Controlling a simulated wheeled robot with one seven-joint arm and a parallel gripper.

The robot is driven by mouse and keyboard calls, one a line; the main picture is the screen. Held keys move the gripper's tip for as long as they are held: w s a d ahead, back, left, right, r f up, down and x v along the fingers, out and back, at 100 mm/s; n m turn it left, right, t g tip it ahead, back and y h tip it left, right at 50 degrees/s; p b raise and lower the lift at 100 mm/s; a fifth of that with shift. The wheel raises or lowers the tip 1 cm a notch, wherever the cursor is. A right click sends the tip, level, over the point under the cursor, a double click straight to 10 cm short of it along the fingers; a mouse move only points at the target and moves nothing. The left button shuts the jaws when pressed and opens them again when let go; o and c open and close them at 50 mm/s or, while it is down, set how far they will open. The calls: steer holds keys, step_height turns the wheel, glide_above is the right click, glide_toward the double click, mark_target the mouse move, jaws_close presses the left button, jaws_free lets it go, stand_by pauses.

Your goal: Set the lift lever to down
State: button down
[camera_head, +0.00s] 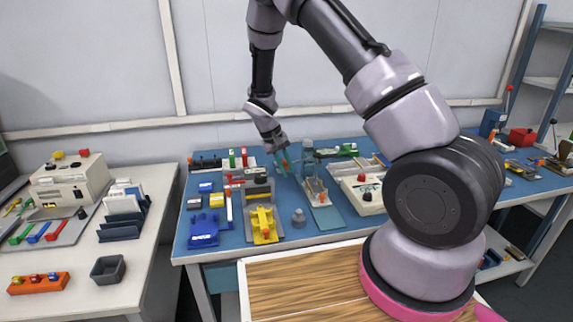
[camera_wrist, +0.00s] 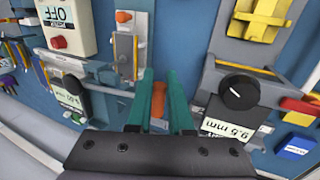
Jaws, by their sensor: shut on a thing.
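My gripper (camera_head: 284,165) reaches down over the blue table, between the yellow-topped fixture and the grey-plate station. In the wrist view, its two teal fingers (camera_wrist: 165,74) point away from the camera and are shut on an orange handle (camera_wrist: 158,98), which appears to be the lift lever. The handle also shows as a small orange-red patch between the fingers in the head view (camera_head: 285,156). The lever's base and pivot are hidden by the fingers and the gripper body, so I cannot tell its exact position.
A black knob (camera_wrist: 238,92) with a "9.5 mm" label stands right of the fingers. A white box (camera_wrist: 68,28) marked OFF and a metal plate station (camera_wrist: 125,52) lie to the left.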

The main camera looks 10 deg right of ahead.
steer(key=shift+d+f+h, duration=0.2)
steer(key=shift+f+h, duration=0.6)
steer(key=shift+h, duration=0.4)
steer(key=c, duration=0.8)
jaws_free()
steer(key=v, duration=1)
steer(key=shift+a+r, duration=0.2)
steer(key=shift+r, duration=0.1)
